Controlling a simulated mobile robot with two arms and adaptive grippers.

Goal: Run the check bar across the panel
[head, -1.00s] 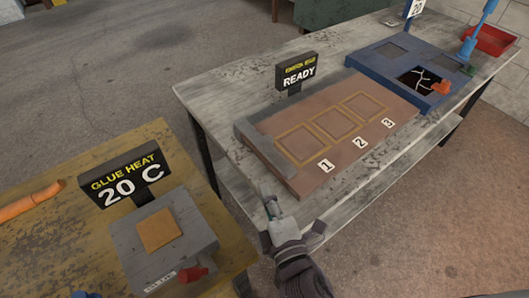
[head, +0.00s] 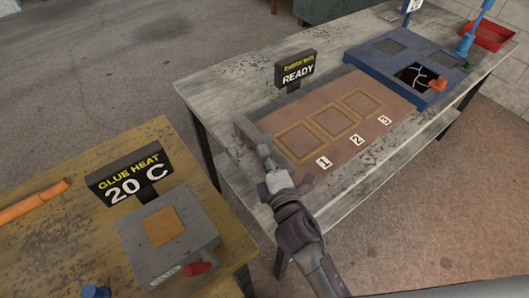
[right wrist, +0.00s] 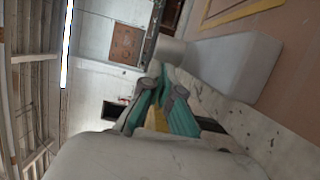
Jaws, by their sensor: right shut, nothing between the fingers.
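The tan-brown panel (head: 318,168) lies on the grey bench with three outlined squares, tagged 1, 2 and 3. The grey check bar (head: 248,130) lies across the panel's left end; it also shows large in the right wrist view (right wrist: 238,65). My right gripper (head: 265,154) is shut and empty, with its fingertips at the bar's outer side, away from the squares. I cannot tell whether they touch it. The gripper hides part of the bar in the head view. My left gripper is not in view.
A sign (head: 295,70) reading READY stands behind the panel. A blue frame (head: 370,55) with square openings and an orange knob (head: 438,85) sits to the right, near a red tray (head: 492,36). The yellow table holds a GLUE HEAT 20 C sign (head: 130,180) and a grey heater block (head: 185,230).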

